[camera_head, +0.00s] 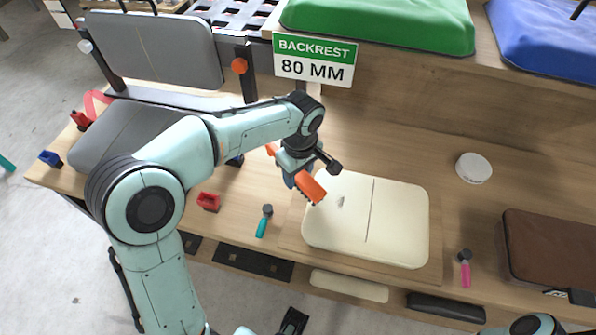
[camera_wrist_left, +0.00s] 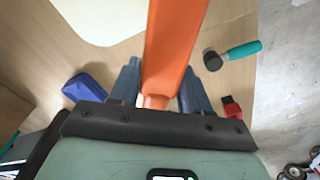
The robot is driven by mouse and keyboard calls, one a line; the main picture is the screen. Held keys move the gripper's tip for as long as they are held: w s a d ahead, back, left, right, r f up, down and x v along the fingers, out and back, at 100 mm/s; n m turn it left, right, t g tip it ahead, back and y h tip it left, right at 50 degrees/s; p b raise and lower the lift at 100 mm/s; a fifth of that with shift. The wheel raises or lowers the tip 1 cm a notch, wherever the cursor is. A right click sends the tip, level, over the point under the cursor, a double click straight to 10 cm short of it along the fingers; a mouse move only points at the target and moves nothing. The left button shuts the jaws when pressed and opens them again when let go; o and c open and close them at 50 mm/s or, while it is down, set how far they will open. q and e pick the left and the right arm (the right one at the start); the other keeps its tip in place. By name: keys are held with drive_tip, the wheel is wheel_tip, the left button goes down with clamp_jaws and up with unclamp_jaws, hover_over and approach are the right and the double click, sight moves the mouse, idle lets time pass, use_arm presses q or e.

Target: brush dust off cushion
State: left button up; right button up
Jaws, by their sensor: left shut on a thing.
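The cream cushion (camera_head: 398,225) lies flat on the wooden bench, with a seam across it. A small grey patch (camera_head: 340,201), which looks like dust, is on its left part. My left gripper (camera_head: 299,178) is shut on an orange brush (camera_head: 311,189). The brush end is at the cushion's upper left edge, close to the grey patch; I cannot tell whether it touches. In the left wrist view the orange brush (camera_wrist_left: 170,45) stands between the blue fingers, and the cushion (camera_wrist_left: 95,15) shows at the top left. My right gripper cannot be made out.
A teal-handled mallet (camera_head: 264,221) and a red clamp (camera_head: 209,201) lie left of the cushion. A pink-handled mallet (camera_head: 465,268), white disc (camera_head: 473,168) and brown cushion (camera_head: 550,248) are to the right. A grey backrest (camera_head: 155,47) and a "BACKREST 80 MM" sign (camera_head: 314,60) stand behind.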

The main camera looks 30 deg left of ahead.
sight(376, 202)
use_arm(q)
drive_tip(key=shift+f+b, duration=0.4)
drive_tip(key=shift+f, duration=0.25)
drive_tip(key=shift+d, duration=0.1)
drive_tip(key=shift+w+d+p, duration=0.4)
drive_tip(key=shift+w+d, duration=0.1)
drive_tip(key=shift+d, duration=1.25)
drive_tip(key=shift+w+d+p, duration=0.4)
drive_tip(key=shift+w+d, duration=0.15)
drive_tip(key=shift+d, duration=1.25)
drive_tip(key=shift+w+d+p, duration=0.4)
drive_tip(key=shift+w+d, duration=0.1)
drive_tip(key=shift+d, duration=1.25)
drive_tip(key=shift+w+d+p, duration=0.4)
drive_tip(key=shift+d+p, duration=0.1)
drive_tip(key=shift+d, duration=0.9)
drive_tip(key=shift+w+d+p, duration=0.45)
drive_tip(key=shift+d+p, duration=0.05)
drive_tip(key=shift+d, duration=0.95)
drive_tip(key=shift+w+d+p, duration=0.4)
drive_tip(key=shift+d+p, duration=0.1)
drive_tip(key=shift+d, duration=0.9)
